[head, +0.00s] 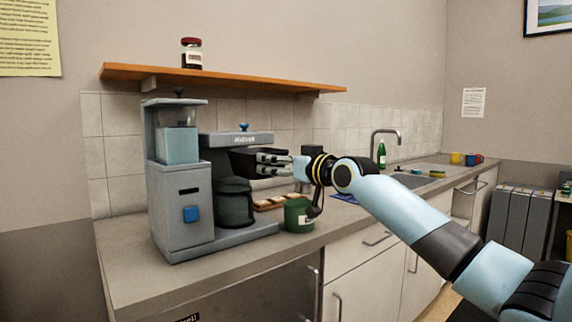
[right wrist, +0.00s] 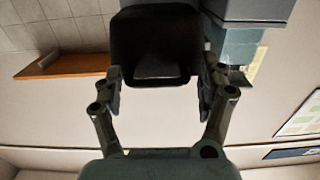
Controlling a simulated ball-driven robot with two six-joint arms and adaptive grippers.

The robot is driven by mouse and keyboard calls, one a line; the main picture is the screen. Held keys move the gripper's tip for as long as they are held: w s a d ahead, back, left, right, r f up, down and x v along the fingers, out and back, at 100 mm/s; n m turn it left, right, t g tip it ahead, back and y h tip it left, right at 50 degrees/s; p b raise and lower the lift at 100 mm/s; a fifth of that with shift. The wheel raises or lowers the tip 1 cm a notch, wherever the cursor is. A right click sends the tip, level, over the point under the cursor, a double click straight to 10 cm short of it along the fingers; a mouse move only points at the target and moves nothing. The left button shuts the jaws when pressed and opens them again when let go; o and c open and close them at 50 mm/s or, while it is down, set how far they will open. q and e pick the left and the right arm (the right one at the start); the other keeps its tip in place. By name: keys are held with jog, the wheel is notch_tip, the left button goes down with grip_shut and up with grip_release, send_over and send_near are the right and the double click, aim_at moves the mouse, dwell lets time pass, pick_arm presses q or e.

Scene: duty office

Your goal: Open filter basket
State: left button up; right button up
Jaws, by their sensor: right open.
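The grey coffee machine (head: 180,210) stands on the counter, with a clear tank at its left. Its black filter basket (head: 243,160) sits under the machine's head, above the dark jug (head: 234,205). My right gripper (head: 263,163) comes in from the right, level with the basket, its fingers pointing at it. In the right wrist view the gripper (right wrist: 162,78) is open, with one finger on each side of the dark basket front (right wrist: 152,40). I cannot tell whether the fingers touch it. Nothing is held. My left gripper is out of view.
A green can (head: 299,215) stands on the counter (head: 215,268) just right of the machine, below my wrist. A wooden shelf (head: 225,80) with a jar (head: 192,54) runs above the machine. The sink, a green bottle (head: 382,155) and mugs are farther right.

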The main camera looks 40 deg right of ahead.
jog(key=s, duration=1.1)
jog(key=shift+s+d, duration=0.35)
jog(key=shift+s, duration=0.05)
